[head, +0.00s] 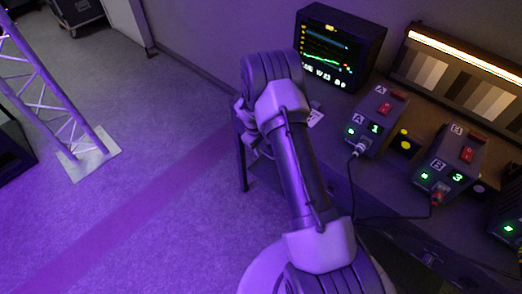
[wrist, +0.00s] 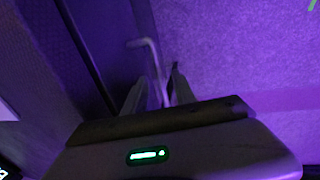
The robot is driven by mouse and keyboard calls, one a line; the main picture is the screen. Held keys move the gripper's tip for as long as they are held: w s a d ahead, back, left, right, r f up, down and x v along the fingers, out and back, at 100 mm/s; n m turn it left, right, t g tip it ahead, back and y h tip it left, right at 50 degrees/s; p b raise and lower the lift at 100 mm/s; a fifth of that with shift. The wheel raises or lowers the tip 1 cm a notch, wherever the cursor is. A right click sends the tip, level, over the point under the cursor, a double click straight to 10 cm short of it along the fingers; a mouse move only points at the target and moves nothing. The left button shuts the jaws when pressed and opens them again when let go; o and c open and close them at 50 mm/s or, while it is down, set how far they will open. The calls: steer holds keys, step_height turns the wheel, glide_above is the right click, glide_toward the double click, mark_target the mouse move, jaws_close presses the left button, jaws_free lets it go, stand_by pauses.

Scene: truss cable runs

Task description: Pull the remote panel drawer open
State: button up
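My gripper (wrist: 155,92) is in the wrist view with its two fingers apart. A pale bent rod (wrist: 152,58) shows between and beyond the fingers; I cannot tell whether it is a drawer handle or part of a leg, or whether it lies within their reach. A dark upright panel (wrist: 90,45) stands left of the fingers. In the head view my gripper is mostly hidden behind my arm, by the left end of the dark desk (head: 385,195). No remote panel drawer can be made out for certain; my arm covers part of the desk front.
The purple-lit floor (head: 150,150) to the left is clear up to a truss (head: 65,90).

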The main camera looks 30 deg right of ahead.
steer(key=shift+d+f, duration=0.1)
steer(key=shift+f, duration=0.25)
jaws_close()
stand_by(1.2)
